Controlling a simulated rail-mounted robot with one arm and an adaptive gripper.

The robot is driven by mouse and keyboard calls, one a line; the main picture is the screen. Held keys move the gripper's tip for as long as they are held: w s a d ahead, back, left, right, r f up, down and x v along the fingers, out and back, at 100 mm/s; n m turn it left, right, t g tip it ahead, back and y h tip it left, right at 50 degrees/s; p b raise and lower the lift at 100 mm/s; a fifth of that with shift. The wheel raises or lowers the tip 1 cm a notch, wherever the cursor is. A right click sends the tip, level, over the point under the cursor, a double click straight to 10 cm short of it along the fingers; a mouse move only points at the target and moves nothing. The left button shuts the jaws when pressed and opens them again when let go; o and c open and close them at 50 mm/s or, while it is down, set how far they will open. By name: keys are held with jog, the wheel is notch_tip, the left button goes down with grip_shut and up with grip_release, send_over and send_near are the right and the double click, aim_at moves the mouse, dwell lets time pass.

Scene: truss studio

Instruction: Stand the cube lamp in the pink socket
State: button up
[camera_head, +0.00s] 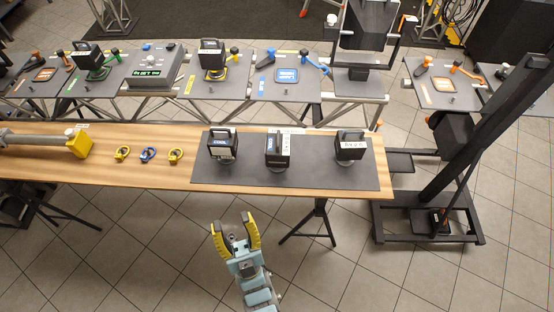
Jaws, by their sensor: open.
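Three black box-shaped lamps with labels stand upright on the dark mat (200,176): a left lamp (222,146), a middle lamp (277,149) and a right lamp (350,146). Their small labels are too blurred for me to tell surely which is the cube lamp. I cannot make out a clearly pink socket; the plates on the truss show orange, green, yellow and blue fittings. My gripper (236,233) has yellow-edged fingers, open and empty. It is in front of the table, below the left and middle lamps in the picture, apart from both.
On the truss, one lamp (88,54) stands by green fittings and another (212,54) by yellow ones. A blue plate (287,76) and orange plates (442,84) hold no lamp. A black stand (470,140) rises at right.

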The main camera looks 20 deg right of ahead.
jog(key=w+f+g, duration=0.2)
jog(key=w+g, duration=0.1)
jog(key=w, duration=0.8)
jog(key=w+f+n+g+h, duration=0.1)
jog(key=w+f+g, duration=0.25)
jog(key=w, duration=0.65)
jog(key=w+f+g, duration=0.2)
jog(key=w+g, duration=0.2)
jog(key=w, duration=0.7)
jog(key=w+d+f+m+g+h, duration=0.1)
jog(key=w+d+f+g+h, duration=0.25)
jog(key=w+d+g, duration=0.4)
jog(key=m+g+h+b, duration=0.15)
jog(key=m+g, duration=0.35)
jog(key=g, duration=0.6)
send_near(278, 137)
jog(key=shift+h, duration=0.3)
jog(key=x, duration=0.2)
jog(key=p+x, duration=0.1)
jog(key=x, duration=0.2)
jog(key=shift+w+f+p, duration=0.25)
jog(key=shift+w+p, duration=0.05)
jog(key=shift+d+f, duration=0.15)
jog(key=shift+f, duration=0.6)
jog(key=shift+d+f, duration=0.2)
jog(key=shift+f, duration=0.55)
jog(key=shift+x, duration=1.05)
